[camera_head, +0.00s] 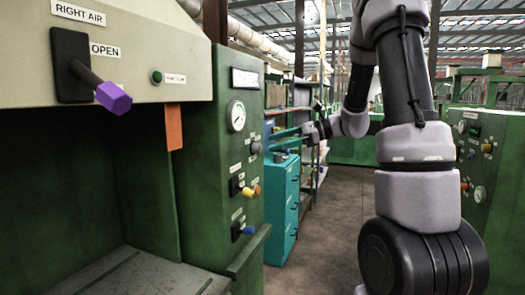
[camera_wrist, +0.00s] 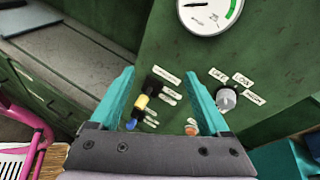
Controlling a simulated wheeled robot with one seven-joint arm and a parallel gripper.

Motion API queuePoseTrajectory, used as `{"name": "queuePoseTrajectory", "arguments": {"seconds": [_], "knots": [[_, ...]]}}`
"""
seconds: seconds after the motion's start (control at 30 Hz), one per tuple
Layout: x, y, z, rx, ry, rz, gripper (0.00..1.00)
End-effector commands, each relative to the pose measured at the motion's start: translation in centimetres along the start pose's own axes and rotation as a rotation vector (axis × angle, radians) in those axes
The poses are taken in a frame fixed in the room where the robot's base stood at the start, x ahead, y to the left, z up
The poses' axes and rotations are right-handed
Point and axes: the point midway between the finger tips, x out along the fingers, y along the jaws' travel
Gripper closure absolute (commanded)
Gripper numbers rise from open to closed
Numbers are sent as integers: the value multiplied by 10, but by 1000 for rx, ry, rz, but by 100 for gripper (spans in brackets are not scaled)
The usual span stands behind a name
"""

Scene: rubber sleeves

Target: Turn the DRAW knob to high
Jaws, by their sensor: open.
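A round grey knob (camera_head: 255,147) sits on the green machine's side panel below the gauge; I take it for the DRAW knob, though its name is not legible. In the wrist view the grey knob (camera_wrist: 227,99) has three small white labels around it, too small to read surely. My gripper (camera_head: 272,138) has teal fingers pointing toward the panel, close to the knob's right. In the wrist view my gripper (camera_wrist: 160,72) is open and empty. The knob lies outside the fingers, right of the right finger, and is not held.
A round gauge (camera_wrist: 210,12) is above the knob. A yellow-handled switch (camera_head: 250,191) and a blue-handled switch (camera_head: 243,230) sit lower on the panel. A purple-tipped RIGHT AIR lever (camera_head: 113,98) juts out at left. A teal cabinet (camera_head: 282,205) stands behind. Floor at centre is clear.

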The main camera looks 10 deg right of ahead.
Motion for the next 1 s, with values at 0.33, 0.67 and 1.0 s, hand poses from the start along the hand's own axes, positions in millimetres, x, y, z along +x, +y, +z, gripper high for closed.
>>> {"name": "queuePoseTrajectory", "arguments": {"seconds": [0.33,0.67,1.0], "knots": [[-20,-92,-92,307,-209,-304,20],[7,-110,-95,326,-228,-331,20],[61,-132,-86,326,-226,-332,20]]}}
